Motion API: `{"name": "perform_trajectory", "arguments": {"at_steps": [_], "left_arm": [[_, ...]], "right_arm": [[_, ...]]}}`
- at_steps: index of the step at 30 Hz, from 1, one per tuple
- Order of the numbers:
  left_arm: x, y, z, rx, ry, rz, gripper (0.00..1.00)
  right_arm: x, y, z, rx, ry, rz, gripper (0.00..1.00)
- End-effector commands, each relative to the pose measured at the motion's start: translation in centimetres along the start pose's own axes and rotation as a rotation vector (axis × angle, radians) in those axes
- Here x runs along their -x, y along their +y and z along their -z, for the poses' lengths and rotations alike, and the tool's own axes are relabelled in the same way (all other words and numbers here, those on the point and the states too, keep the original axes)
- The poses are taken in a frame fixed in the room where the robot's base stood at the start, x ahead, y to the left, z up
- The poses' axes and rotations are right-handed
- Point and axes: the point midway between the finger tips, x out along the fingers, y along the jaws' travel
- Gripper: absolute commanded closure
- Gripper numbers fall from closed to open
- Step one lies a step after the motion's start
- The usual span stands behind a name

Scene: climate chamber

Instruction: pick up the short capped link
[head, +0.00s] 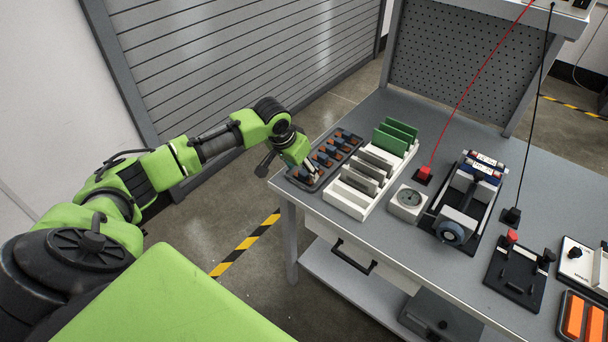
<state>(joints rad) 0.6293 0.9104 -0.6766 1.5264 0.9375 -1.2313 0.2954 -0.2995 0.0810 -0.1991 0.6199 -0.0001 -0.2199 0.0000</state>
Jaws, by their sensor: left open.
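A dark tray (318,187) at the table's left corner holds several small links (333,153) with orange-brown and dark parts, set in rows. They are too small to tell which one is the short capped link. My left gripper (287,166) is open at the tray's near left end, with one finger out past the table edge and the other over or beside the tray. It hides part of that end of the tray. I see nothing held between its fingers. My right gripper is not in view.
A white slotted rack (348,201) with green and grey plates stands just right of the tray. Beyond it are a round-dial gauge (408,202), a clamp-like fixture (466,200) and a black terminal block (518,272). A perforated panel (455,60) rises behind.

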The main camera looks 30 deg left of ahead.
Motion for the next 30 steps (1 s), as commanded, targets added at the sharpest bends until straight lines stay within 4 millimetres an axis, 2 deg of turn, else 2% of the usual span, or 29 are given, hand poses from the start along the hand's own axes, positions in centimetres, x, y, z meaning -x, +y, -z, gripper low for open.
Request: {"name": "perform_trajectory", "arguments": {"at_steps": [3, 6, 13, 14, 16, 30], "left_arm": [[-1.5, 0.0, 0.0, 0.001, -0.001, -0.001, 0.49], [-2.2, 0.0, 0.0, -0.001, 0.001, 0.0, 0.49], [-2.4, 0.0, 0.0, -0.001, 0.001, 0.001, 0.49], [-2.4, 0.0, 0.0, -0.001, 0.001, 0.001, 0.54], [-2.4, 0.0, 0.0, -0.001, 0.001, 0.001, 0.72], [-1.8, 0.0, 0.3, -0.001, 0.002, 0.001, 0.72]], "right_arm": [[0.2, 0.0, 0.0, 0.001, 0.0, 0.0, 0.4], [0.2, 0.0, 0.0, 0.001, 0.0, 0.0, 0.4], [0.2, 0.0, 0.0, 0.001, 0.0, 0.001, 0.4], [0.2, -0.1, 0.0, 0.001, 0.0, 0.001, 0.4], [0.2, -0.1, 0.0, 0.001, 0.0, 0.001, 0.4], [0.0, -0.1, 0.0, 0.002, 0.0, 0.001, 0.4]]}}
